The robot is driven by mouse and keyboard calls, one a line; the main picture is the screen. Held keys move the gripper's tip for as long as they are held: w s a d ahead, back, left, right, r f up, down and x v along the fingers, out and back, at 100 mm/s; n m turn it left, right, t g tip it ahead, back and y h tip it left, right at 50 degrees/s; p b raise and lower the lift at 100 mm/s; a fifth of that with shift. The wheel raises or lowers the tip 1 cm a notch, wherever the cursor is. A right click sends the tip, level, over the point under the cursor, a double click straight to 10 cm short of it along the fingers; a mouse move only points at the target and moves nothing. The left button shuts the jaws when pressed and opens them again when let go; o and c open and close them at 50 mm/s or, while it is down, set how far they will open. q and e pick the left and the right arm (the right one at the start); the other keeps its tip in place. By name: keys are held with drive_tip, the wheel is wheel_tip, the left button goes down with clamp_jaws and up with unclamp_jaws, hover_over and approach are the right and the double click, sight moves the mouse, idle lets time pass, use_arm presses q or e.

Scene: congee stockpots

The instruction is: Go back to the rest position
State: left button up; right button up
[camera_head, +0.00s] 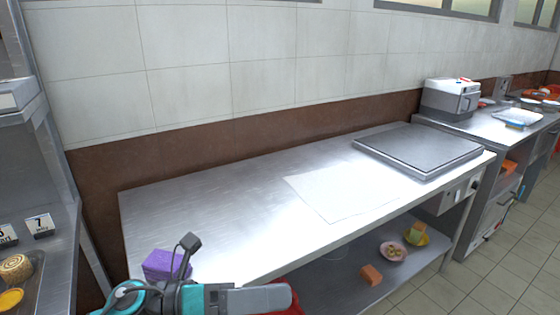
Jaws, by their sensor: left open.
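My left gripper (272,299) is at the bottom edge of the head view, in front of the steel worktable (215,215). It points to the right, is open, and is seen from the side. The lower part of it is cut off by the frame. A purple block (166,264) sits at the table's front left corner, just behind my left wrist. My right gripper is not in view.
A flat grey plate unit (420,149) stands on the table's right end, beside a pale sheet (345,190). A red thing (296,297) is partly hidden behind my left gripper. Bowls and an orange block (371,275) are on the lower shelf.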

use_arm(q)
drive_tip(key=w+a+f+n+t+y, duration=0.2)
drive_tip(key=a+f+n+t+y, duration=0.45)
drive_tip(key=n, duration=0.75)
drive_tip(key=w+a+f+n+t+y, duration=0.35)
drive_tip(key=n+t, duration=0.55)
drive_tip(key=n, duration=0.5)
drive_tip(key=s+a+f+n+g+y, duration=0.3)
drive_tip(key=s+f+n, duration=0.3)
drive_tip(key=f, duration=0.2)
drive_tip(key=s+a+f+n+g+y, duration=0.3)
drive_tip(key=s+f+n+y, duration=0.1)
drive_tip(key=f, duration=0.4)
drive_tip(key=s+n, duration=0.1)
drive_tip(key=n, duration=0.1)
drive_tip(key=shift+s+a+f+n+p, duration=0.15)
drive_tip(key=shift+s+f+n+p, duration=0.15)
drive_tip(key=shift+s+p, duration=0.1)
